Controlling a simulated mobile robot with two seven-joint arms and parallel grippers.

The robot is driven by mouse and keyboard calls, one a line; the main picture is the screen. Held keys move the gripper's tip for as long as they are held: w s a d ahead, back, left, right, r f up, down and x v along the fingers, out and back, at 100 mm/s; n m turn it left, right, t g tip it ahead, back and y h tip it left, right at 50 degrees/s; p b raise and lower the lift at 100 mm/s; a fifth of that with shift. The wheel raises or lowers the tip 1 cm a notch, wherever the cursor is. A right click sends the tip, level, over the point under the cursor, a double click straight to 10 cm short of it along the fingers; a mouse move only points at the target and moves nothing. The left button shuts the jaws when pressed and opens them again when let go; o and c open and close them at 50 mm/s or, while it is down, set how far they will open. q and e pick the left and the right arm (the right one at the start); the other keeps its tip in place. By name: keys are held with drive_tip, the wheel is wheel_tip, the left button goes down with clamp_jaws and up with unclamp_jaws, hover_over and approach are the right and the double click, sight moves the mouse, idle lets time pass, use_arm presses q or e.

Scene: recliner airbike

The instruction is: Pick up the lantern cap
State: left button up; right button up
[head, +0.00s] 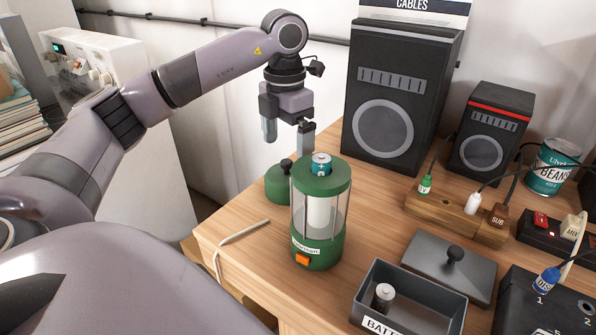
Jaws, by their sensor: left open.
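The lantern cap (277,186) is a round green lid with a small black knob. It lies on the wooden table near the left edge, just left of and behind the lantern, which hides part of its right side. The green lantern (318,250) stands upright with clear sides and an orange switch, and a teal-topped battery (321,162) shows in its open top. My left gripper (287,140) is open and empty, pointing down above the cap, with its fingers apart from it. My right gripper is not in view.
A white stylus (243,232) lies at the table's left edge. A grey battery box (445,315) with a battery inside stands in front right, beside a grey lid (425,262). Speakers (365,95) stand behind. A wooden cable block (450,214) and a can (552,170) are at right.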

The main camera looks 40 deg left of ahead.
sight(287, 161)
use_arm(q)
wheel_tip(287, 161, down, 7)
drive_tip(key=shift+s+r+p, duration=0.1)
drive_tip(key=shift+p, duration=0.3)
drive_tip(key=shift+d, duration=0.1)
drive_tip(key=c, duration=0.7)
